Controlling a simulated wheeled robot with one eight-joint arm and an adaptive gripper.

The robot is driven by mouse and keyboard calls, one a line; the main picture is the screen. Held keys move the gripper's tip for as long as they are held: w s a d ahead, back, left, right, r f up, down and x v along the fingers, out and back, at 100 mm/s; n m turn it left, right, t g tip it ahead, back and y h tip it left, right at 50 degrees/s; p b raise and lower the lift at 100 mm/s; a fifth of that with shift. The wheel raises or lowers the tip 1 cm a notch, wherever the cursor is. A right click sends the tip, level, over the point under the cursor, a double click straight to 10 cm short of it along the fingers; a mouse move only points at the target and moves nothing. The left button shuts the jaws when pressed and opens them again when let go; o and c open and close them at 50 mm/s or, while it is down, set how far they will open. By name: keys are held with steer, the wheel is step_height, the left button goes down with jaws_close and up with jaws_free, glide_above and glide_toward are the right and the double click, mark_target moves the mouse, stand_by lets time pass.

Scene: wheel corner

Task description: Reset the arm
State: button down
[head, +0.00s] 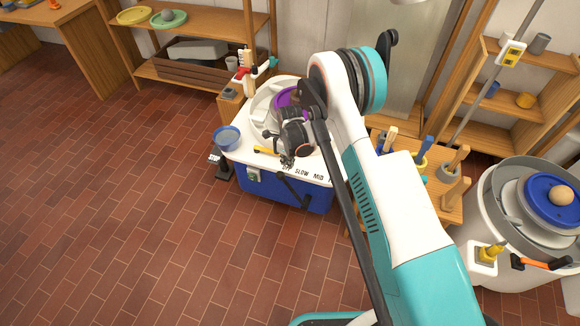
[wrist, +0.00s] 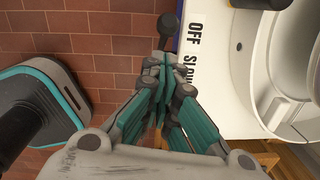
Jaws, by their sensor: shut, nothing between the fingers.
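My gripper (head: 287,161) is shut and empty, pointing down above the front edge of the pottery wheel's white top (head: 262,160). In the wrist view its closed teal-padded fingers (wrist: 164,66) are beside the OFF and SLOW labels. A dark round-ended lever (wrist: 168,24) lies just beyond the fingertips there; I cannot tell whether they touch it. My white and teal arm reaches over from the right and covers part of the wheel. A purple disc (head: 284,98) on the wheel is partly hidden behind my wrist.
A blue bowl (head: 227,137) sits at the wheel's left corner, with a black pedal (head: 220,168) on the floor below. A wooden stool with tools (head: 420,166) stands right of the wheel. Another wheel with a blue disc (head: 553,201) is far right. The brick floor at left is clear.

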steer(key=d+r+n+t, duration=0.1)
steer(key=d+r+n, duration=0.1)
steer(key=r, duration=0.8)
steer(key=d+r+n, duration=0.2)
steer(key=r+n, duration=0.1)
steer(key=r, duration=0.7)
steer(key=s+d+r+n+t, duration=0.1)
steer(key=s+d+r+n, duration=0.2)
steer(key=r, duration=0.5)
steer(key=s+d+r+n+t, duration=0.1)
steer(key=s+d+r+n, duration=0.2)
steer(key=r, duration=0.5)
steer(key=s+d+r+n+t, duration=0.1)
steer(key=s+d+r+n, duration=0.2)
steer(key=s+r, duration=0.3)
steer(key=s+d+r+n+t, duration=0.1)
steer(key=s+d+r+n, duration=0.25)
steer(key=s, duration=0.45)
steer(key=s+d+n, duration=0.1)
steer(key=s+n, duration=0.2)
steer(key=s, duration=0.4)
steer(key=s+d+n+t, duration=0.1)
steer(key=s+d+n, duration=0.1)
steer(key=s, duration=0.5)
steer(key=shift+d+r+n+t, duration=0.25)
steer(key=shift+d+n+t, duration=0.05)
steer(key=shift+n, duration=0.35)
